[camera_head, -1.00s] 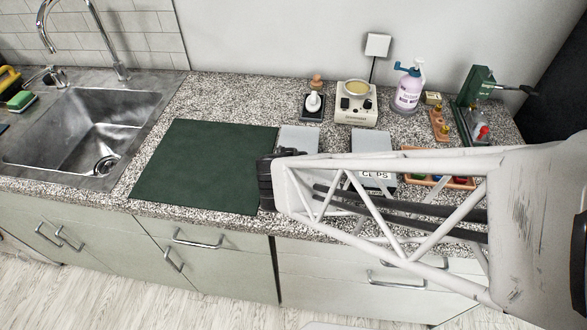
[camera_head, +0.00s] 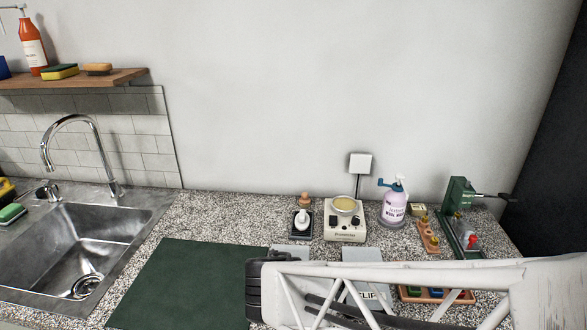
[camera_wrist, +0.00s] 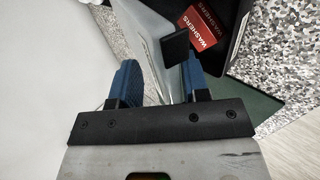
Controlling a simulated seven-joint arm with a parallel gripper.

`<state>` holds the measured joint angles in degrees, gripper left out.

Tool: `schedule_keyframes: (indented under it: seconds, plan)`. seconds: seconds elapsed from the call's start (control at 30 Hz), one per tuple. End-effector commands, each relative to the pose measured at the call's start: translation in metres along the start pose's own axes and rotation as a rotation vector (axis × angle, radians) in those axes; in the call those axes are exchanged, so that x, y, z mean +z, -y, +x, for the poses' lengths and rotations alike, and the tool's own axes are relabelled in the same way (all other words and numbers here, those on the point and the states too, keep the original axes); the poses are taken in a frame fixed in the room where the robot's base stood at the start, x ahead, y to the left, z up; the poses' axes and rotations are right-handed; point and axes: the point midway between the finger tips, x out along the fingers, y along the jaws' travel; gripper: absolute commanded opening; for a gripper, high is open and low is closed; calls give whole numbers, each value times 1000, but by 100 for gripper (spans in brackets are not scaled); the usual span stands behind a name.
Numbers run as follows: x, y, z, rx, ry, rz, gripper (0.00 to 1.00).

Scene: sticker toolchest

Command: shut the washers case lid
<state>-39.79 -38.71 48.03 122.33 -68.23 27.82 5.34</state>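In the wrist view a dark case (camera_wrist: 237,45) with a red WASHERS label (camera_wrist: 204,27) stands at upper right. A pale, see-through panel (camera_wrist: 150,30), seemingly its raised lid, reaches down between my blue fingers, with a black tab (camera_wrist: 175,44) at its right edge. My gripper (camera_wrist: 157,65) is open, its fingers apart on either side of the panel; contact is unclear. In the head view my gripper (camera_head: 262,288) is at the right edge of the green mat. A grey panel (camera_head: 289,251) shows just behind it; my arm hides the rest there.
The green mat (camera_head: 180,285) lies flat to the left, beside the sink (camera_head: 80,245). A case marked CLIP (camera_head: 362,291) and an orange tray (camera_head: 450,297) are partly behind my arm. A scale (camera_head: 345,222), pump bottle (camera_head: 393,207) and green press (camera_head: 460,215) stand farther back.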

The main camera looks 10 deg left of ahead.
Motion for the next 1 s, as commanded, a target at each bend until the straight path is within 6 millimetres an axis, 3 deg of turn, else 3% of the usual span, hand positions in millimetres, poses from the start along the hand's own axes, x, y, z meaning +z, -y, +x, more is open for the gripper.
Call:
schedule_keyframes:
  seconds: [0.5,1.0]
  plan:
    - [0,-70,-11,-4,0,2,42]
    - [0,-86,-9,-109,2,2,42]
